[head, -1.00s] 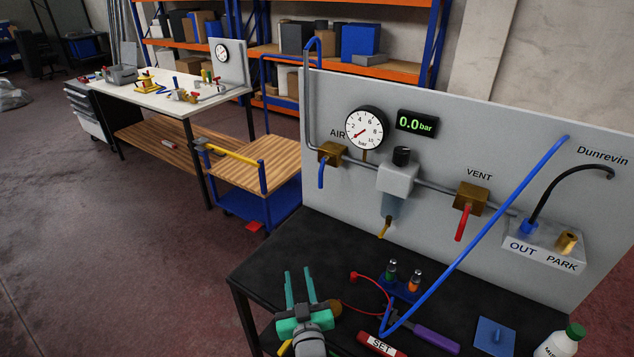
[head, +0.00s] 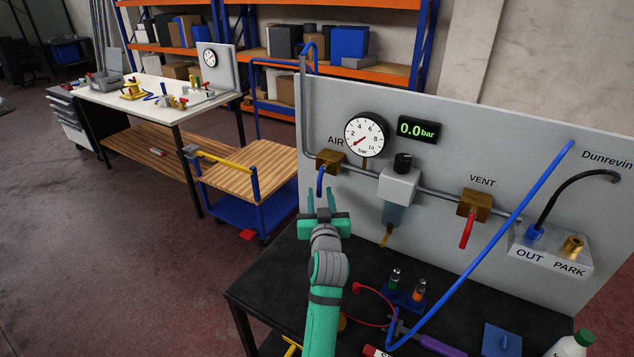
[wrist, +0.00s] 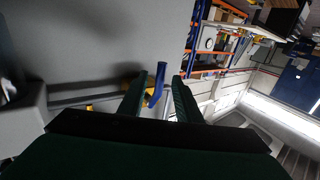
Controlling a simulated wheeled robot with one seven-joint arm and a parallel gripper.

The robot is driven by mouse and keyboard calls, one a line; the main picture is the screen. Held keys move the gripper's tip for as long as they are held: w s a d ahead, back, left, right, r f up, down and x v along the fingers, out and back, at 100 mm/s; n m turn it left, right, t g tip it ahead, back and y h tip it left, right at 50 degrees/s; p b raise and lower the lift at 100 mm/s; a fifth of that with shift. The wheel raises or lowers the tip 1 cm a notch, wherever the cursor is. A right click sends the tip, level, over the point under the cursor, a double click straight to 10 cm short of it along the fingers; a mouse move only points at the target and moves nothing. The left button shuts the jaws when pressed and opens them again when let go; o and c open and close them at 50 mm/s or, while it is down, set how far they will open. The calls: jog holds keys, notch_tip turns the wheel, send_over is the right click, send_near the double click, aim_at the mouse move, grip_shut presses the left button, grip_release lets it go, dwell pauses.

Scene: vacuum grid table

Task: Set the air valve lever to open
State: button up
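The air valve is a brass block (head: 330,162) under the AIR label on the grey panel. Its blue lever (head: 321,178) hangs down, nearly upright. My green gripper (head: 321,196) is raised in front of the lever's lower end, with its two fingers apart. In the wrist view the blue lever (wrist: 158,82) shows in the gap between the open fingers (wrist: 160,95), nearer the left finger. I cannot tell whether a finger touches it. The dial gauge (head: 366,134) points near zero and the display (head: 417,129) reads 0.0 bar.
Right of the valve are a regulator (head: 399,185) and the VENT valve with a red lever (head: 467,229). The black bench (head: 278,277) holds small parts. A trolley (head: 248,170) stands to the left.

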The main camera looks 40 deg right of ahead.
aim_at(318, 184)
jog(key=x, duration=0.5)
jog(key=shift+w+d, duration=0.2)
jog(key=shift+w, duration=0.15)
jog(key=shift+w+d, duration=0.45)
jog(key=shift+d, duration=0.1)
grip_shut()
